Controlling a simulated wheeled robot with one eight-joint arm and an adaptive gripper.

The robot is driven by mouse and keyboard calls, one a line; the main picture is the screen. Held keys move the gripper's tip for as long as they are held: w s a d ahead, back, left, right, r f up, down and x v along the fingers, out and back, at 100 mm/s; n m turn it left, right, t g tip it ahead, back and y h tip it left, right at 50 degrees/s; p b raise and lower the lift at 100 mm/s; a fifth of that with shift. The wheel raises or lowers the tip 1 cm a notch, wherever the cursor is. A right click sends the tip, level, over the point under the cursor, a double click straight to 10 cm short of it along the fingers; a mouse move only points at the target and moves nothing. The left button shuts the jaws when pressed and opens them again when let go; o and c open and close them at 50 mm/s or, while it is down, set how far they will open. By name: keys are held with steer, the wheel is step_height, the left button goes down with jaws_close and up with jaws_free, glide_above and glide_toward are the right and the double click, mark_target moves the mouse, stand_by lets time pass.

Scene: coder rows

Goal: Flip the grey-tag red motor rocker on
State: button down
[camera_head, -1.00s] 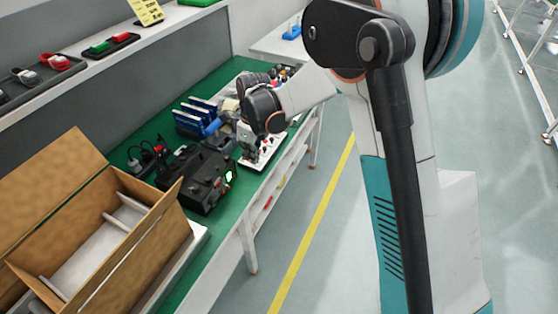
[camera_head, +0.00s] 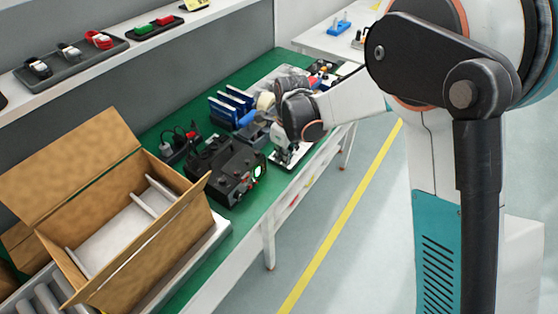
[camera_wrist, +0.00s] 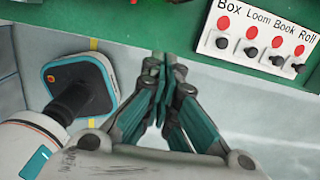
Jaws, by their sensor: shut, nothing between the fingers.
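My gripper (camera_wrist: 160,68) shows in the wrist view with its teal fingers together and nothing between them. In the head view my gripper (camera_head: 285,140) is over the front edge of the green bench, above a white panel (camera_head: 288,157) that it partly hides. In the wrist view a white panel (camera_wrist: 232,52) with several black knobs, red discs and the words Box, Loam, Book and Roll lies at the upper right, apart from my fingers. I cannot make out a red motor rocker or a grey tag in either view.
A black device (camera_head: 222,165) with a lit green screen stands left of my gripper on the green bench (camera_head: 186,115). Blue racks (camera_head: 232,103) stand behind. An open cardboard box (camera_head: 160,245) is at the near left.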

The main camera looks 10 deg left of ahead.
mark_target(263, 167)
steer(key=f+b, duration=0.1)
steer(key=f, duration=0.2)
steer(key=f+b, duration=0.1)
steer(key=f, duration=0.4)
steer(key=shift+w+a+f+b, duration=0.15)
steer(key=shift+a+f+b, duration=0.15)
steer(key=shift+a+b, duration=0.1)
steer(key=a, duration=0.2)
steer(key=w+a+b, duration=0.1)
steer(key=shift+f, duration=0.3)
steer(key=shift+w+a, duration=0.25)
steer(key=shift+a, duration=0.05)
